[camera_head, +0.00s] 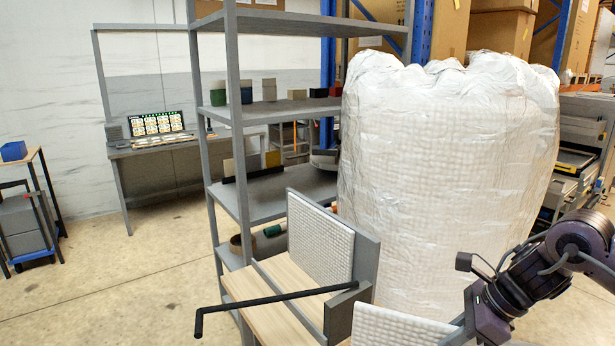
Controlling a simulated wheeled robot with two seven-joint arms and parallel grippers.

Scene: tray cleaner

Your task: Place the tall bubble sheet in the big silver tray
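A white bubble sheet (319,240) with a dimpled face stands upright against a grey panel on a cart-like grey frame. A second white bubble sheet (398,328) shows at the bottom edge, cut off by the frame, so I cannot compare their heights. My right gripper (468,325) is low at the right, beside this second sheet. Its fingertips are largely hidden or cut off, so I cannot tell whether it holds the sheet. My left gripper is out of view. I cannot make out a big silver tray for certain.
A black bar handle (275,297) crosses the wooden surface (248,285) of the grey frame. A tall grey shelf (262,112) with small boxes stands behind. A huge white wrapped bundle (445,170) blocks the centre right. Open floor (110,285) lies at the left.

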